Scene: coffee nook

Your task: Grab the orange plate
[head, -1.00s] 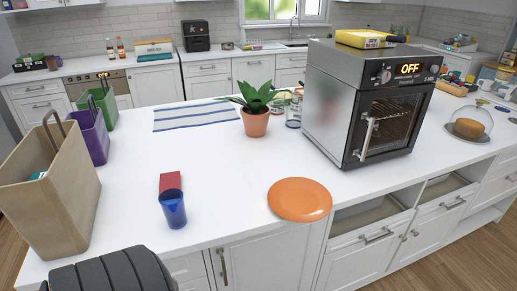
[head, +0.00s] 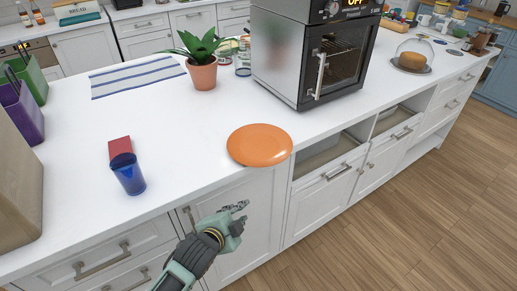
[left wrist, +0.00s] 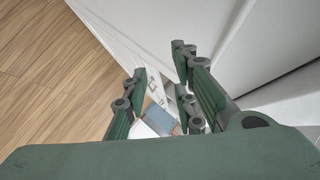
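The orange plate (head: 259,145) lies flat near the front edge of the white countertop in the head view. Its front rim is close to the counter edge. My left gripper (head: 236,210) is in front of the cabinet door, lower in the picture than the plate and apart from it. In the left wrist view its green fingers (left wrist: 160,78) are spread with nothing held between them. The plate does not show in that view. My right gripper is not in view.
A blue cup (head: 128,176) and a red box (head: 120,147) stand left of the plate. A potted plant (head: 202,75) and an oven (head: 318,55) stand behind it. A cabinet handle (head: 190,220) sticks out near my left arm. The counter around the plate is clear.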

